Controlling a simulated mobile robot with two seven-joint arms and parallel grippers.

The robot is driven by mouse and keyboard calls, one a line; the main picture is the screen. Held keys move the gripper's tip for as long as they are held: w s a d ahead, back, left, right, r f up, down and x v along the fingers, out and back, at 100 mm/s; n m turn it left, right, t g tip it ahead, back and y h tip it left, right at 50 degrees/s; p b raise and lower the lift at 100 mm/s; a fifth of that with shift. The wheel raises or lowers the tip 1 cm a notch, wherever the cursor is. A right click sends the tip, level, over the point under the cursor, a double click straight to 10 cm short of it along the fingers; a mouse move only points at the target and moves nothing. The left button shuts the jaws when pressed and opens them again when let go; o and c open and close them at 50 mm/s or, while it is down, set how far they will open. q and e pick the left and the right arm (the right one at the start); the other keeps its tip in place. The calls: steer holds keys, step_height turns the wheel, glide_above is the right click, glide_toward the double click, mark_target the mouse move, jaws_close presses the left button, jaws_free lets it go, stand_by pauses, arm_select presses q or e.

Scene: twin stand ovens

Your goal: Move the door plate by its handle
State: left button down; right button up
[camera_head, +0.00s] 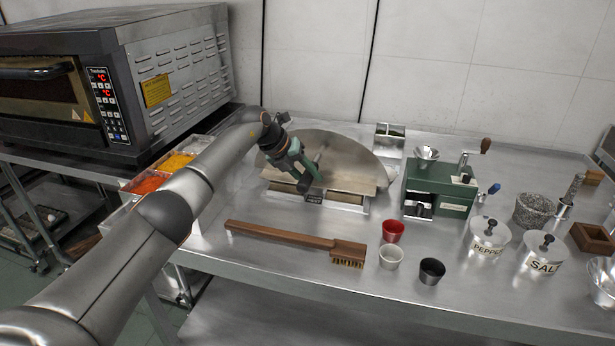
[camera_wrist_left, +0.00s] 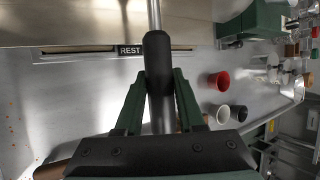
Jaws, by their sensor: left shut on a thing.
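The door plate (camera_head: 350,152) is a grey half-round metal sheet with a pale strip along its straight front edge. It is at the back of the steel table, at a low rest (camera_head: 345,200) whose label reads REST. Its handle is a metal rod with a black grip (camera_wrist_left: 157,62). My left gripper (camera_head: 305,174) is at the handle, in front of the plate. In the left wrist view, the green fingers of my left gripper (camera_wrist_left: 158,98) are shut on the handle from both sides. The fingers hide part of the handle. My right gripper is in neither view.
A green grinder (camera_head: 440,190) stands right of the plate. Topping bins (camera_head: 150,185) and an oven (camera_head: 150,75) are left. The wall is close behind.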

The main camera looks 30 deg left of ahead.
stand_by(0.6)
arm_select(q)
steer(key=c, duration=0.6)
jaws_free()
steer(key=shift+f, duration=0.1)
steer(key=shift+o, duration=0.8)
steer(key=shift+s+f, duration=0.1)
steer(key=shift+f, duration=0.15)
steer(key=shift+s+a+r, duration=0.15)
steer(key=shift+a+r, duration=0.05)
steer(key=shift+r, duration=0.25)
steer(key=v, duration=1.1)
steer(key=shift+s+r, duration=0.15)
steer(key=shift+r, duration=0.2)
